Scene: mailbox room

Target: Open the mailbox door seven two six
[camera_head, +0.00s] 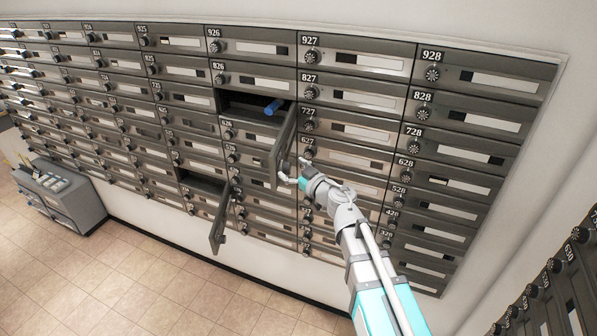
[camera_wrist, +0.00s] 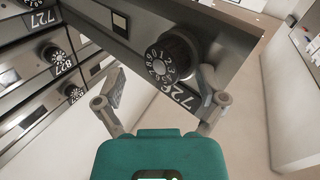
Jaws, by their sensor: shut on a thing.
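The mailbox door 726 (camera_head: 284,145) stands swung open, hinged at the right side of its compartment (camera_head: 240,101). A blue rolled object (camera_head: 273,107) lies inside that compartment. My gripper (camera_head: 291,179) is at the outer end of this door. In the wrist view, the door's dial (camera_wrist: 166,62) and its number plate 726 (camera_wrist: 178,97) are close in front. The exact contact is partly hidden.
Another mailbox door (camera_head: 219,217) hangs open lower on the wall, beside its dark compartment (camera_head: 203,185). The other doors around are closed. A grey cabinet (camera_head: 62,193) stands on the floor at left. More mailboxes (camera_head: 556,285) are at lower right. The tiled floor (camera_head: 165,288) is clear.

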